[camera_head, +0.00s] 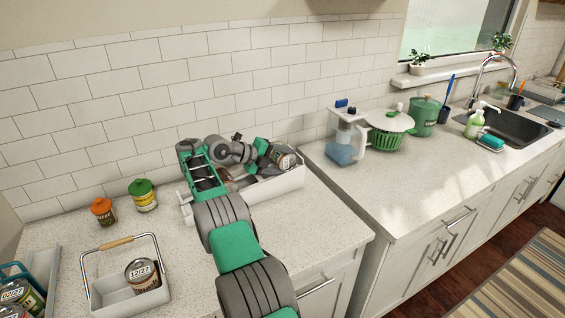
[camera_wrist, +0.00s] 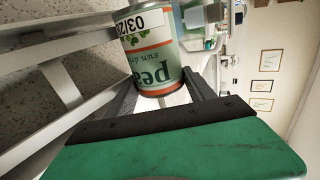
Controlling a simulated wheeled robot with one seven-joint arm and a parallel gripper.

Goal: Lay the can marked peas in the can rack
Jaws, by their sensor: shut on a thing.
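The peas can (camera_wrist: 150,50) shows in the wrist view between my gripper's fingers, its green-and-cream label reading "pea" upside down with a date sticker, 03/2 and a cut-off digit. My gripper (camera_wrist: 165,95) is shut on it. In the head view, my gripper (camera_head: 272,155) holds the can (camera_head: 288,160) tilted at the right part of a white rack (camera_head: 285,186), which seems to be the can rack. White rails of it (camera_wrist: 60,80) show beside the can in the wrist view. Whether the can touches the rack is unclear. My arm hides much of the rack.
A white caddy (camera_head: 125,302) with a wooden handle holds a can marked 12/27 (camera_head: 142,275). An orange-lidded jar (camera_head: 103,212) and a green-lidded jar (camera_head: 143,196) stand behind it.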

